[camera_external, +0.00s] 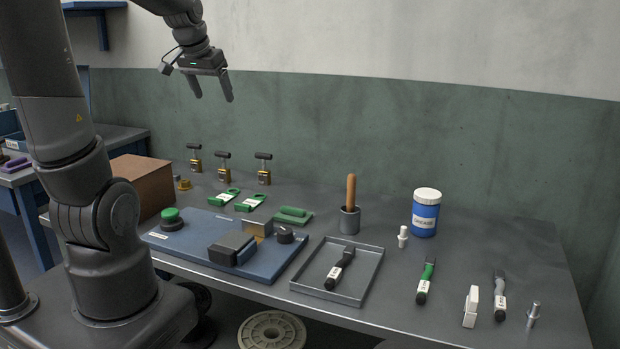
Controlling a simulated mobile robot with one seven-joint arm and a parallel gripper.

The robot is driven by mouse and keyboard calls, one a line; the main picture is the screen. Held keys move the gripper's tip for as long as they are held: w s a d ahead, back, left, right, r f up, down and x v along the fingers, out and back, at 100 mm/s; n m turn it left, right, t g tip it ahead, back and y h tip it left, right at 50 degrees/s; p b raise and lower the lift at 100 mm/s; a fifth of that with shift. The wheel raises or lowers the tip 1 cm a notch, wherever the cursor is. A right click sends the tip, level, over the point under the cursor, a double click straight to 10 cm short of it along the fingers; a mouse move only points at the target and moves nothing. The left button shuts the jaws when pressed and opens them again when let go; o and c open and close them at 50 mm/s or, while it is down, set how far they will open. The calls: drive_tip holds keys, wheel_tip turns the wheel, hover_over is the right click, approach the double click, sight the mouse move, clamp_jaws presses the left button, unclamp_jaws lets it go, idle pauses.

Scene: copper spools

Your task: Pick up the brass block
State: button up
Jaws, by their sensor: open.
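A brass-coloured block (258,228) stands on the blue board (190,260), behind a dark grey block (231,247) that hides part of it. My gripper (213,98) hangs high in the upper left of the view, well above the table. Its two fingers point down, are apart and hold nothing. It is clear of the brass block and touches nothing.
A brown box (140,184) and a green button (171,215) are at the left. Several brass T-handled pieces (223,170) stand behind. A metal tray (372,278) with a brush, and a blue grease jar (425,214), are to the right.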

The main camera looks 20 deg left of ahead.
drive_tip(key=w+a+f, duration=0.3)
drive_tip(key=w+a, duration=0.1)
drive_tip(key=w, duration=0.3)
drive_tip(key=w+a+f, duration=0.3)
drive_tip(key=w, duration=0.3)
approach(224, 157)
drive_tip(key=w+a, duration=0.1)
drive_tip(key=shift+g, duration=0.3)
drive_tip(key=x, duration=0.6)
drive_tip(key=shift+w, duration=0.1)
drive_tip(key=shift+w+x, duration=0.15)
drive_tip(key=shift+x, duration=1.1)
drive_tip(key=shift+w+x, duration=0.15)
drive_tip(key=shift+x, duration=1.1)
drive_tip(key=shift+a+r, duration=0.1)
drive_tip(key=shift+c, duration=0.2)
drive_tip(key=c, duration=1.4)
